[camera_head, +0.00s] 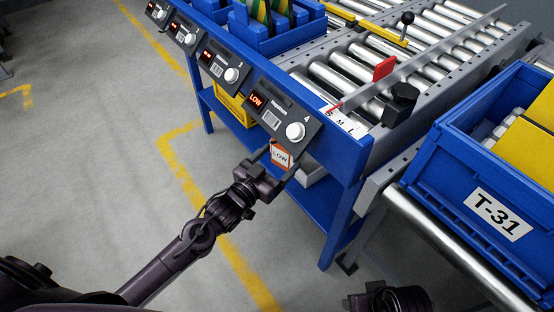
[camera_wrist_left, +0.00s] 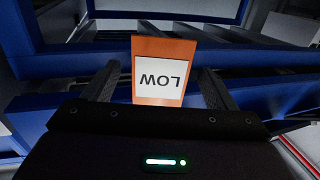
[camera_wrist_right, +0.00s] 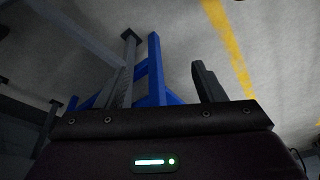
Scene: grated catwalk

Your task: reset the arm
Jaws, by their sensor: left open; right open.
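My left gripper (camera_head: 276,163) is open at the front of the blue workbench, below the display numbered 4. An orange card with a white LOW label (camera_head: 281,156) hangs below that display, at the fingertips. In the left wrist view the card (camera_wrist_left: 160,72) shows upside down between the two spread fingers, with a gap on each side. Whether it lies between or beyond the tips is hard to tell. Only part of my right arm's end (camera_head: 390,299) shows at the bottom of the head view. In the right wrist view my right gripper (camera_wrist_right: 164,78) is open and empty.
The blue workbench (camera_head: 345,195) carries several displays and a blue bin (camera_head: 262,38). A roller conveyor (camera_head: 345,75) lies behind. A blue T-31 crate (camera_head: 455,190) stands at right. A yellow bin (camera_head: 235,106) sits beneath. The grey floor at left is open.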

